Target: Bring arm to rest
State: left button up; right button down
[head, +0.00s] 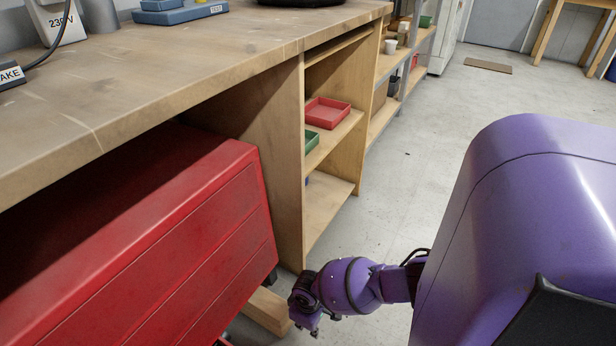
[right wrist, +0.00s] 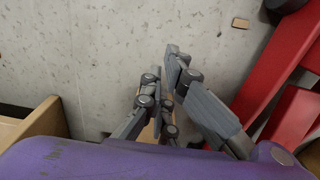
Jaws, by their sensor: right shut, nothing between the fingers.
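My right arm is purple and reaches down beside the workbench in the head view. Its right gripper (head: 312,328) hangs low near the floor, just right of the red drawer cabinet (head: 190,235). In the right wrist view the grey fingers of the right gripper (right wrist: 163,75) are shut, with nothing held between them, over the concrete floor. My left arm and left gripper are not in view.
The wooden workbench (head: 150,75) overhangs the red cabinet. Its open shelves hold a red tray (head: 327,113) and a green tray (head: 311,140). A wooden beam (head: 266,309) lies low beside the gripper.

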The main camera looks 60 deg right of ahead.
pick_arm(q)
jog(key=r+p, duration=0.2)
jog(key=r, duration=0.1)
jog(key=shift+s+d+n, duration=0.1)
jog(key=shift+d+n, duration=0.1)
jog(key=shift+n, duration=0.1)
pick_arm(e)
notch_tip(320, 180, up, 6)
jog(key=shift+s+f, duration=0.1)
jog(key=shift+s, duration=0.05)
